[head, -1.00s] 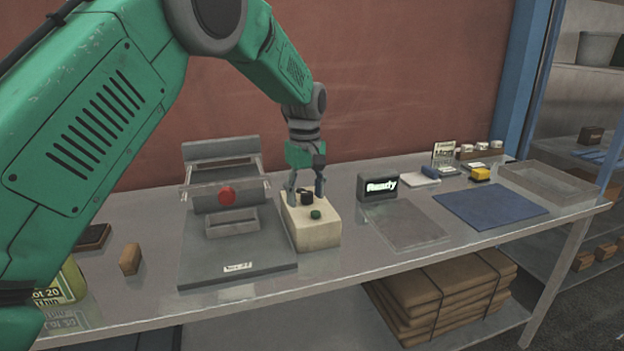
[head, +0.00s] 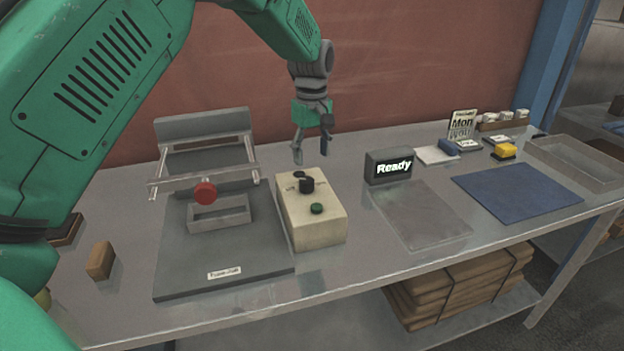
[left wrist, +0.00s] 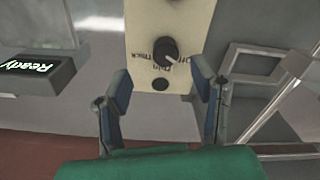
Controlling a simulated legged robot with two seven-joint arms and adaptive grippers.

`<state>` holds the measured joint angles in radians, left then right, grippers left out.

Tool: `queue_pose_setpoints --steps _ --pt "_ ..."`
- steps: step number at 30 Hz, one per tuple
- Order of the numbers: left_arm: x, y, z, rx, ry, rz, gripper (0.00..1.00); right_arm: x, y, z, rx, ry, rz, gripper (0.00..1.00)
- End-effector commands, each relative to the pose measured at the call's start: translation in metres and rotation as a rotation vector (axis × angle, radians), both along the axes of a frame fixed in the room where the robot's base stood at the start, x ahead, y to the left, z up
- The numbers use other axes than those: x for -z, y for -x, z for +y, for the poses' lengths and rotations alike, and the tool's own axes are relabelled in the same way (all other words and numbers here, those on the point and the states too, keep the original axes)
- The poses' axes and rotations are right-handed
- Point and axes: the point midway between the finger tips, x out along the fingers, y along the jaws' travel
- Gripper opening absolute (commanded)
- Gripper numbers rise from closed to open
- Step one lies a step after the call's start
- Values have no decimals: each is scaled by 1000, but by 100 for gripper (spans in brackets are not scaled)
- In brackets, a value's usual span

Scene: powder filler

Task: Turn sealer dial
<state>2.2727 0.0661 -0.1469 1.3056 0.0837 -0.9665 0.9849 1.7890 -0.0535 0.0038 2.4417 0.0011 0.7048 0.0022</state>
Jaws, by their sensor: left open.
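The sealer dial (head: 306,185) is a black knob on top of a cream control box (head: 312,220). In the left wrist view the dial (left wrist: 166,50) shows a white pointer line slanting down and right toward a label that seems to read Off; Thin and Thick labels are beside it. My left gripper (head: 311,151) is open and empty, above and behind the dial, apart from it. My right gripper is not in view.
A green button (head: 317,208) is on the box in front of the dial. The sealer plate (head: 225,255) with a red knob (head: 205,192) stands left. A Ready display (head: 389,166) stands right, near a clear tray (head: 420,213) and blue mat (head: 517,194).

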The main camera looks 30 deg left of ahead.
Motion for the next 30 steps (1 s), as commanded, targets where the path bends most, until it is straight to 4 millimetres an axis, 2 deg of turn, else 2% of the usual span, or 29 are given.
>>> queue_pose_setpoints --steps 3,10,18,25,29,30 --pt "29 1 6 -2 5 4 52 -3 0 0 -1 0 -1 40" --pt "66 2 5 -1 3 0 52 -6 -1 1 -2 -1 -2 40" --pt "80 1 -4 1 -7 -2 52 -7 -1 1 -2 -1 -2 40" --pt "82 1 1 0 -1 -2 52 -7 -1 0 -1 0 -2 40" --pt "83 1 5 -1 2 -2 6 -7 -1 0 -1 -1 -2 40" --pt "84 1 6 -2 4 -4 3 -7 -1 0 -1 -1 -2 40"
